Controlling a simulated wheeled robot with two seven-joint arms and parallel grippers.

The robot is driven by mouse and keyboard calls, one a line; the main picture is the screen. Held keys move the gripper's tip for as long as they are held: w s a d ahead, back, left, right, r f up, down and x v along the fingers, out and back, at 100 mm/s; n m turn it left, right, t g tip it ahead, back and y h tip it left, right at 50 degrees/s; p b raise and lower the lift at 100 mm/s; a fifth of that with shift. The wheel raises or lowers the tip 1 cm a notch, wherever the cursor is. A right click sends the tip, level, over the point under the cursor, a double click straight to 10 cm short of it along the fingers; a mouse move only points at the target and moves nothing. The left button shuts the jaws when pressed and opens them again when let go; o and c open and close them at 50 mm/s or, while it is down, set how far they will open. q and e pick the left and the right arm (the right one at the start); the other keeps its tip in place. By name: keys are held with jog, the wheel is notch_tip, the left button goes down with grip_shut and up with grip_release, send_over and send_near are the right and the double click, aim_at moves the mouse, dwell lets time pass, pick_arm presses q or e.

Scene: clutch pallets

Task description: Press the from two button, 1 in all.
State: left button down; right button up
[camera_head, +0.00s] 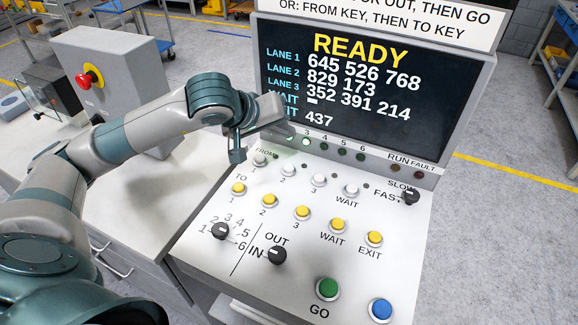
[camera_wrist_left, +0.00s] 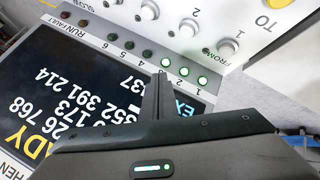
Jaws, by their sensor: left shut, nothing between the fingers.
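The from two button (camera_head: 288,170) is the second white button in the FROM row on the sloped panel. It also shows in the left wrist view (camera_wrist_left: 188,28), near the top edge, and looks unpressed. My left gripper (camera_head: 237,156) is shut and empty, with its fingers pointing down, to the left of the FROM row near the from one button (camera_head: 259,160). In the wrist view the shut fingers (camera_wrist_left: 160,76) appear over the display and lamp row, apart from the from two button. My right gripper is out of view.
The display (camera_head: 350,80) reads READY with lane numbers. Lamps one to three glow green (camera_wrist_left: 183,72). Yellow TO buttons (camera_head: 302,213), knobs, a green GO button (camera_head: 327,288) and a blue button (camera_head: 380,309) are in front. A red emergency stop (camera_head: 88,78) stands left.

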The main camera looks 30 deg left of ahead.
pick_arm(q)
jog(key=f, duration=0.2)
jog(key=b, duration=0.3)
send_over(285, 170)
notch_tip(285, 170, down, 5)
jog(key=shift+r, duration=0.1)
jog(key=shift+f+b, duration=0.65)
dwell(0.7)
jog(key=shift+f, duration=0.1)
dwell(0.7)
jog(key=shift+f+b, duration=0.35)
jog(key=shift+b, duration=0.5)
jog(key=shift+a, duration=0.1)
